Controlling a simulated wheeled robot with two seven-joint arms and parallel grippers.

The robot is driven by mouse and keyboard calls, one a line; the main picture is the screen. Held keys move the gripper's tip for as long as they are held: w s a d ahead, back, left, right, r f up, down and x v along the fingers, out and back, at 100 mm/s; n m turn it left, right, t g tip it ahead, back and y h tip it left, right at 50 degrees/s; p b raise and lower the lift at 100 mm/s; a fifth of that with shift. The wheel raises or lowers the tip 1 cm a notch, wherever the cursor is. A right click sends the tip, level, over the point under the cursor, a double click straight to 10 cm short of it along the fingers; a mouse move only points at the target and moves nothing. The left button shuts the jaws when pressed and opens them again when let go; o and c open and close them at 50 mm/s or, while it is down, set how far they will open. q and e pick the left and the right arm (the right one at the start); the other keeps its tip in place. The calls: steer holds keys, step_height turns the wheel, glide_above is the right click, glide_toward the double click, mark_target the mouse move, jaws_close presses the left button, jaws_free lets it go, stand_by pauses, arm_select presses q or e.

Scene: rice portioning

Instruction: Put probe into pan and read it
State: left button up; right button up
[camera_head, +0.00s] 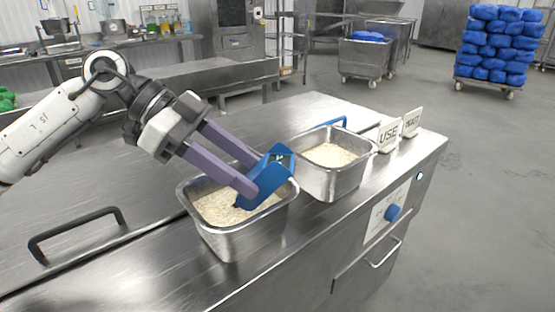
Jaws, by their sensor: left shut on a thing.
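My left gripper (246,176) comes in from the left and is shut on a blue probe (269,176). The probe is tilted, with its lower end over or in the rice of the near metal pan (235,245). Whether its tip is in the rice is hard to tell. A small greenish readout shows near its top, too small to read. A second metal pan (332,187) with rice stands just behind to the right, with a blue item (333,123) at its back rim. My right gripper is out of view.
Two small signs stand at the counter's right end, one reading USE (389,136), the other (411,122) hard to read. A black handle (77,232) rises from the counter at left. The counter's front left (150,275) is clear.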

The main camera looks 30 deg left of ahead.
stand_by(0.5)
